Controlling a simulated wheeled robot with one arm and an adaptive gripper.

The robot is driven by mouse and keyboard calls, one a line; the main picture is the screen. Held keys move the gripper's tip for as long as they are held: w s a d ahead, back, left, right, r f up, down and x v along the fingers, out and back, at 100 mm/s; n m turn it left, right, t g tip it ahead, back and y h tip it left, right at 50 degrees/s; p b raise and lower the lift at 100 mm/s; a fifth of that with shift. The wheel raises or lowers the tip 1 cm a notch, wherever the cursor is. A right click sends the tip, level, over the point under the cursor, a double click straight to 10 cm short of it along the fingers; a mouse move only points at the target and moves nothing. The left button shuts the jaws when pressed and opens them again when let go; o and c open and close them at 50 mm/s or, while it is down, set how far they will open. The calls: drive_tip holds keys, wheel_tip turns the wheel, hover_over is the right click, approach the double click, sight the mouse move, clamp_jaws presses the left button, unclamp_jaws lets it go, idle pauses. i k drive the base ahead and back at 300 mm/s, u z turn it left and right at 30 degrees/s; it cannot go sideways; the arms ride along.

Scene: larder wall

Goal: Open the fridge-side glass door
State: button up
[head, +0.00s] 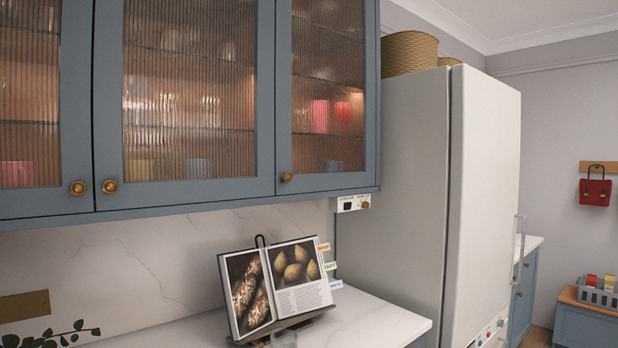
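Blue wall cabinets with ribbed glass doors hang above the counter in the head view. The glass door closest to the fridge (327,150) is at the right end of the row and looks shut. Its small round brass knob (286,177) sits at the door's lower left corner. Behind its glass are shelves with pink and red items, blurred by the ribs. The tall pale fridge (400,180) stands just right of the cabinet. My gripper is not in view.
The middle glass door (190,90) and the left one (40,100) look shut. An open cookbook on a stand (275,285) rests on the white counter (370,310) below. A small switch box (352,203) hangs under the cabinet's right end. Woven baskets (409,52) top the fridge.

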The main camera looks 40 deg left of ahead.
sight(326, 77)
drive_tip(key=u, duration=0.45)
drive_tip(key=i, duration=0.75)
drive_tip(key=u, duration=0.75)
